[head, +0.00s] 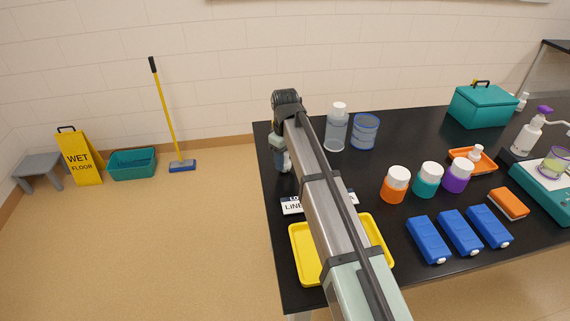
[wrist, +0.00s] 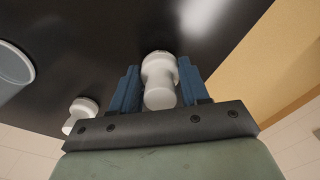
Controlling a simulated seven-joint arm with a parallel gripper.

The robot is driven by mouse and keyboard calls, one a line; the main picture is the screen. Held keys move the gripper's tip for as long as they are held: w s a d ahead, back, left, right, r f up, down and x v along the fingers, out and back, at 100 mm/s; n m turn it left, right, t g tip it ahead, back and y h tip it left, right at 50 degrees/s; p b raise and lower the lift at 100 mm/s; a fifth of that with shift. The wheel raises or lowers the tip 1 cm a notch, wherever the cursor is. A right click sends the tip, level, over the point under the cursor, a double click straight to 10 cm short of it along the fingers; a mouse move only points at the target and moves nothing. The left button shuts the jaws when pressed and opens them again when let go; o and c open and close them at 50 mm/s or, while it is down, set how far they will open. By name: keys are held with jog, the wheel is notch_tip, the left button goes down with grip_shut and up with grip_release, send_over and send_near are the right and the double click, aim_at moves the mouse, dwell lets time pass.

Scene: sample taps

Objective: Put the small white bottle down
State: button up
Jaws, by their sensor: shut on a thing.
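My gripper (wrist: 159,88) is shut on the small white bottle (wrist: 160,72), with one blue finger on each side of it in the wrist view. In the head view my gripper (head: 283,158) is over the far left part of the black table (head: 274,237), near its left edge. The held bottle (head: 287,165) shows there only as a small pale patch, mostly hidden by my gripper. The bottle is over the black tabletop; I cannot tell whether its base touches it.
A clear white-capped bottle (head: 335,130) and a blue-rimmed cup (head: 364,132) stand right of my gripper. A label card (head: 291,206) and a yellow tray (head: 304,258) lie nearer, partly behind my arm. Floor lies beyond the left edge.

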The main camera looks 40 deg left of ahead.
notch_tip(320, 180, up, 8)
jog(key=shift+f, duration=0.1)
jog(key=w+d+m, duration=0.4)
jog(key=w+d, duration=1.3)
jog(key=d, duration=0.2)
jog(key=m, duration=1.2)
send_near(474, 158)
jog(key=s+r, duration=0.2)
jog(key=s, duration=0.1)
jog(key=shift+a+f, duration=0.15)
jog(key=shift+f, duration=4.9)
jog(key=shift+f, duration=0.15)
jog(key=o, duration=0.8)
